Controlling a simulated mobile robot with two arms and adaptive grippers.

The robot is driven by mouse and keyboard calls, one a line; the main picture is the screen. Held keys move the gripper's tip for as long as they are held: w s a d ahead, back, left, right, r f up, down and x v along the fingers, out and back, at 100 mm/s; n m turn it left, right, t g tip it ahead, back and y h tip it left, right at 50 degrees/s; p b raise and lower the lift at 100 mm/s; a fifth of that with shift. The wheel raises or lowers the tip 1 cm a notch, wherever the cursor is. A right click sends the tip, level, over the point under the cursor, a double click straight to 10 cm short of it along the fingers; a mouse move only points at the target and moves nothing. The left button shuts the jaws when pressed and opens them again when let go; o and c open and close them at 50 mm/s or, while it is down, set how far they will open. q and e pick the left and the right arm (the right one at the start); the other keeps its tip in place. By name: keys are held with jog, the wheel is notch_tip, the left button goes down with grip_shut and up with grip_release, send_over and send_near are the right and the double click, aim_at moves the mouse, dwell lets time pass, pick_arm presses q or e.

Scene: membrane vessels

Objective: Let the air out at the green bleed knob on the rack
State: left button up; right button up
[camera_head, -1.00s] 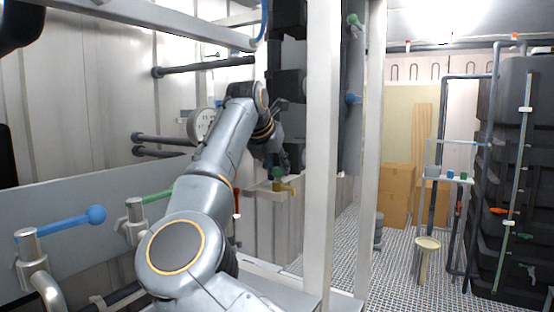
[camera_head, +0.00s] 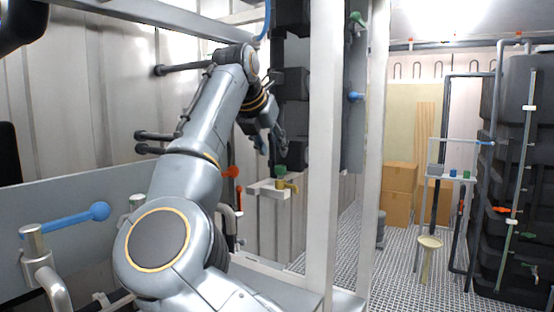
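A green knob (camera_head: 280,172) sits on a small brass fitting (camera_head: 287,186) at a pale bracket on the rack, near the middle of the head view. Another green knob (camera_head: 356,18) is high on the rack's upright panel, above a blue one (camera_head: 355,97).
A white upright post (camera_head: 323,160) stands just right of the knob.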

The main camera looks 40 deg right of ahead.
jog(key=v, duration=0.5)
jog(key=shift+f, duration=0.15)
dwell(0.4)
